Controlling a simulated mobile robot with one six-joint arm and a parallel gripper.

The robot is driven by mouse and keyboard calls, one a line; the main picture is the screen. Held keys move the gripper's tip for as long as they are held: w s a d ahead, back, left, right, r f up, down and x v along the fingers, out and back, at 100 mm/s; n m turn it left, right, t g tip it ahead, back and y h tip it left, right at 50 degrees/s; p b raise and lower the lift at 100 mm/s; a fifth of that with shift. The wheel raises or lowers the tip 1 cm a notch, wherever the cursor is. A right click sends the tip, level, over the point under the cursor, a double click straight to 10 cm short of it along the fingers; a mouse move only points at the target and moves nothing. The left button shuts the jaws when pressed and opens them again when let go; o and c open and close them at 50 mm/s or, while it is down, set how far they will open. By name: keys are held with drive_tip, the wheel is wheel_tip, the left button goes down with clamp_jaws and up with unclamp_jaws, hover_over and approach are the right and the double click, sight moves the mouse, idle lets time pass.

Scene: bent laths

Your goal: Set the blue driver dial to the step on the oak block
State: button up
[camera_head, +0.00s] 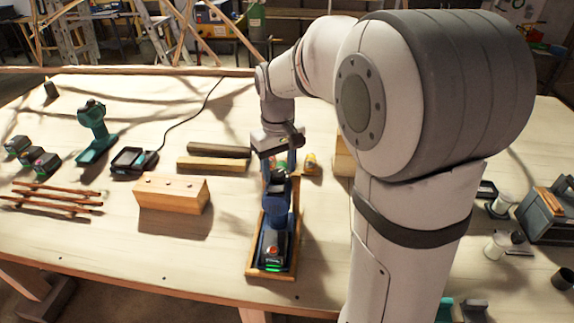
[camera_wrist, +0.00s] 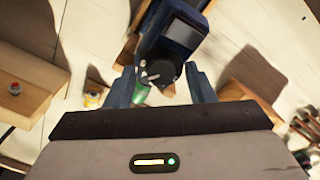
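The blue driver (camera_head: 273,240) stands in a wooden cradle (camera_head: 266,273) at the table's front middle, with a green light low on its front. My gripper (camera_head: 278,163) is at the driver's far end. In the wrist view my gripper (camera_wrist: 162,82) has its two fingers apart, one on each side of the driver's dark round end (camera_wrist: 158,74). I see no clear grip on it; contact is unclear. The dial's setting cannot be read. A pale wooden block (camera_head: 172,194), perhaps the oak block, lies left of the cradle with small round marks on top. Its step marking is not legible.
Two timber bars (camera_head: 214,162), a black charger (camera_head: 133,162) and a teal drill (camera_head: 95,131) lie left. Thin laths (camera_head: 55,199) are at far left. A small yellow item (camera_head: 310,163) and another block (camera_head: 344,160) are right of my gripper. Bare tabletop lies around the cradle.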

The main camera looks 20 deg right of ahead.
sight(279, 172)
wheel_tip(279, 172, up, 8)
drive_tip(key=shift+f, duration=0.1)
idle(0.5)
idle(0.4)
